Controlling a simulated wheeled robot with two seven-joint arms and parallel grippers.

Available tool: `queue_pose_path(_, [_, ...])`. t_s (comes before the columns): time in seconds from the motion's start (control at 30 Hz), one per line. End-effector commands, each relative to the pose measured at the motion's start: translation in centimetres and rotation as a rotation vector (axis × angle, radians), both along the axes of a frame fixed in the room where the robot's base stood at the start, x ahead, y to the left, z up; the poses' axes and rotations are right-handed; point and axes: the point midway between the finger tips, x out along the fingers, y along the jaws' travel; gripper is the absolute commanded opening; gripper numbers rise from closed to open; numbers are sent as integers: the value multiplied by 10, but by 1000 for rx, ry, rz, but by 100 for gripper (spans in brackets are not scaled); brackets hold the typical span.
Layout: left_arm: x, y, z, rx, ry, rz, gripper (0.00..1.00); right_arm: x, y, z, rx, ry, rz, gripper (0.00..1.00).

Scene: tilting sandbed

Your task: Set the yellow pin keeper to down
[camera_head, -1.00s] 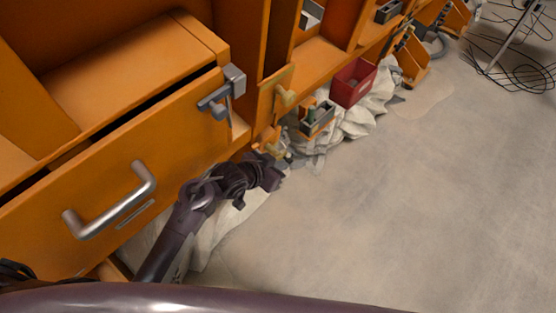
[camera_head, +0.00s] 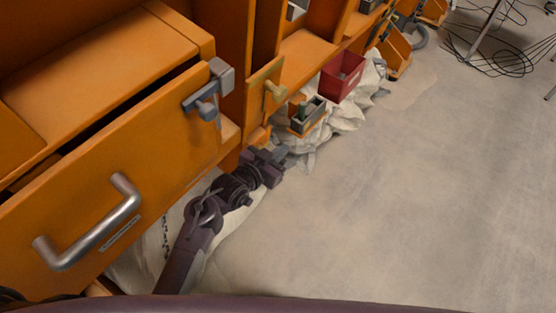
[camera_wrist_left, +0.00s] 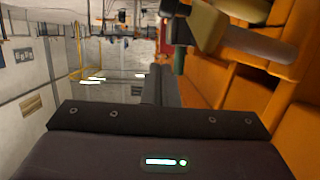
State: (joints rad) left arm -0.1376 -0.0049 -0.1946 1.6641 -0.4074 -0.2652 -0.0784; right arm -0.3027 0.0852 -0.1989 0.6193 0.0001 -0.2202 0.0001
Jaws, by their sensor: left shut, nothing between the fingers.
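The yellow pin keeper (camera_head: 274,91) is a small brass-coloured part on a yellowish plate on the orange frame, right of the big drawer. Its handle position is too small to tell. In the left wrist view a tan-yellow part with a rounded bar (camera_wrist_left: 258,44) fills the top right, close to the camera; it looks like the keeper. My left gripper (camera_head: 280,157) is below the keeper in the head view, near the floor. Its two grey fingers (camera_wrist_left: 162,86) are together and empty, apart from the bar. My right gripper is not in view.
The orange drawer front with a silver handle (camera_head: 92,232) and a grey latch (camera_head: 208,92) stands on the left. A small grey tray (camera_head: 308,115) and a red bin (camera_head: 342,75) sit to the right. White crumpled cloth (camera_head: 345,117) lies below. The floor (camera_head: 410,200) is open at right.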

Motion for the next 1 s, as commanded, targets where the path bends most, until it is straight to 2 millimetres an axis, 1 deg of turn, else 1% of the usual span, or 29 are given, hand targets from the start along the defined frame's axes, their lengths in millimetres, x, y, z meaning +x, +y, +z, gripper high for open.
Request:
queue_pose_path(0.03, [-3,2,-13,1,10,2,0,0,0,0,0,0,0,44])
queue_pose_path(0.2, [-4,4,-32,1,6,2,0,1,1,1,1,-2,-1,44])
queue_pose_path(0.4, [-4,4,-39,1,4,2,0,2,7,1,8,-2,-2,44])
queue_pose_path(0.67, [-4,5,-39,2,5,2,0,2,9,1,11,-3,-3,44])
queue_pose_path(0.77, [-4,4,-36,12,19,3,0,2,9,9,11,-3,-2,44])
queue_pose_path(0.87, [-2,4,-33,40,56,12,0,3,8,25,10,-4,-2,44])
queue_pose_path(1.0, [-1,4,-36,90,125,26,0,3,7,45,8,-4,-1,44])
